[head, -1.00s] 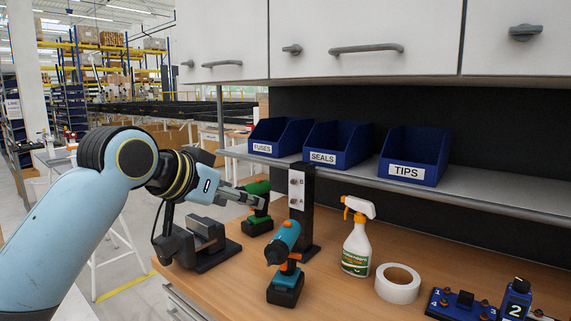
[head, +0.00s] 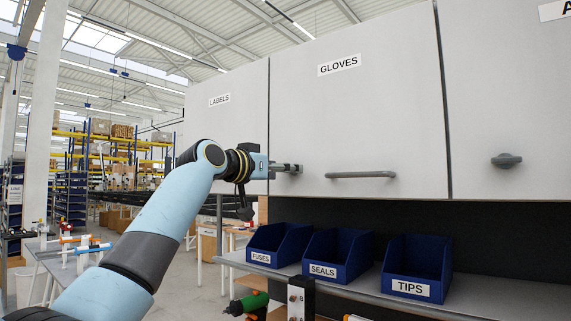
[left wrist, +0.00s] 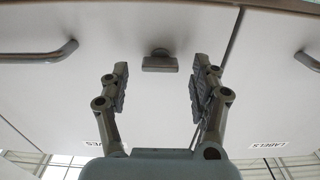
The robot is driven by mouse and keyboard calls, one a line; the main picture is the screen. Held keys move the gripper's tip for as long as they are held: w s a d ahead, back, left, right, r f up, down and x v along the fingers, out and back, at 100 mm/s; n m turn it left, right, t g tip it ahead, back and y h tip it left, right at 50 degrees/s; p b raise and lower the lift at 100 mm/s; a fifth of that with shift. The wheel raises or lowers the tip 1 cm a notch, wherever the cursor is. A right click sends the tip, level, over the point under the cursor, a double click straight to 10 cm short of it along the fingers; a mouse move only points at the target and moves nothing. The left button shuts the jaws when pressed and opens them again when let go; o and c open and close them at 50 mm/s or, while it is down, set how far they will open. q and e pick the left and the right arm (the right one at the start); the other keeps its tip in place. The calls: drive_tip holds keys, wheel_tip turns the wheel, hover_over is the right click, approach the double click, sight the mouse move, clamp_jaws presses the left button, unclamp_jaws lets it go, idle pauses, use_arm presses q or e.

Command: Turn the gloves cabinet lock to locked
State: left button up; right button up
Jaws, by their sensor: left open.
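The gloves cabinet is the white door labelled GLOVES (head: 339,65) in the head view, with a bar handle (head: 360,175) low on it. Its grey lock knob (left wrist: 160,63) shows in the left wrist view, with its grip bar lying level across the picture. My left gripper (head: 288,168) is at the door's lower left and hides most or all of the knob in the head view. In the left wrist view its open fingers (left wrist: 160,76) stand either side of the knob, apart from it. My right gripper is not in view.
The LABELS door (head: 225,125) is left of the gloves door. Another door with a grey knob (head: 506,160) is at the right. Blue bins FUSES (head: 262,259), SEALS (head: 324,270) and TIPS (head: 409,289) stand on the shelf below. A green tool (head: 250,303) is lower down.

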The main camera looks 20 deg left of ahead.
use_arm(q)
drive_tip(key=shift+x, duration=0.8)
drive_tip(key=c, duration=1.2)
drive_tip(key=shift+o, duration=0.2)
drive_tip(key=shift+f+m+b, duration=0.1)
drive_tip(key=shift+m+b, duration=5.55)
drive_tip(key=shift+m, duration=3.35)
